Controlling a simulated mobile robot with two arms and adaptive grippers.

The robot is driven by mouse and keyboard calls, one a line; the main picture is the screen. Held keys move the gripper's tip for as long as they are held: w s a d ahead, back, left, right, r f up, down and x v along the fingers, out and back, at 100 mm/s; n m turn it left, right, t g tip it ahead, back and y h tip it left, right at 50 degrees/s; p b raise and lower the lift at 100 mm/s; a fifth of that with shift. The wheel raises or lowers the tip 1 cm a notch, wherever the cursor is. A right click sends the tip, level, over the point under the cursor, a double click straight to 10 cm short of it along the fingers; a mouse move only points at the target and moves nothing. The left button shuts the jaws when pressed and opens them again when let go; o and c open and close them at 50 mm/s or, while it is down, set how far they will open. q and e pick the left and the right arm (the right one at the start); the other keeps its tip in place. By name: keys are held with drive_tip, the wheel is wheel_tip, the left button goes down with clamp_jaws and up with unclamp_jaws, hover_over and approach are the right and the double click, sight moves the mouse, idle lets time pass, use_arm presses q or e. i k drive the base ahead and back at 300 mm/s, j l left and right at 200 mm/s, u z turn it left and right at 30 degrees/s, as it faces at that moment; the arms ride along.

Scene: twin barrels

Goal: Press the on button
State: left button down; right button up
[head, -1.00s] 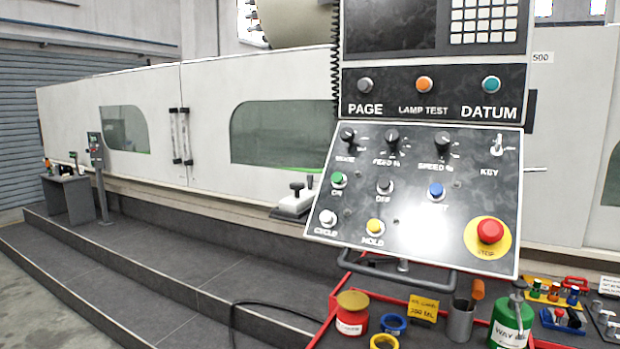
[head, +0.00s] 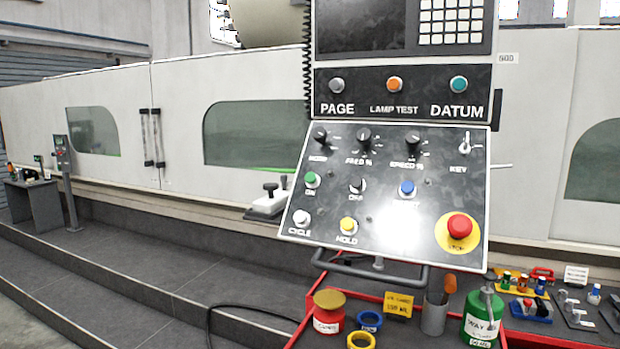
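The green on button (head: 312,180) is on the left side of the tilted control panel (head: 385,220), with the label ON below it. The black off button (head: 357,186) and a blue button (head: 407,188) are in the same row. Below are the white cycle button (head: 302,217), the yellow hold button (head: 348,225) and the red stop button (head: 459,227) on a yellow disc. Whether the on button is pressed in cannot be told. Neither of my grippers is in view.
A red-edged tool tray stands below the panel, holding a red jar (head: 328,313), a green bottle (head: 483,318), a grey cup (head: 434,316) and a yellow card (head: 399,304). A handle bar (head: 378,265) runs under the panel. Dark steps (head: 150,265) lie to the left.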

sight(310, 177)
drive_tip(key=i+l+u, duration=0.2)
drive_tip(key=l, duration=0.15)
drive_tip(key=i+l+u, duration=0.2)
drive_tip(key=l, duration=0.2)
drive_tip(key=l+u, duration=0.2)
drive_tip(key=l, duration=0.2)
drive_tip(key=i+l+u, duration=0.2)
drive_tip(key=l, duration=0.2)
drive_tip(key=l+u, duration=0.2)
drive_tip(key=l, duration=0.25)
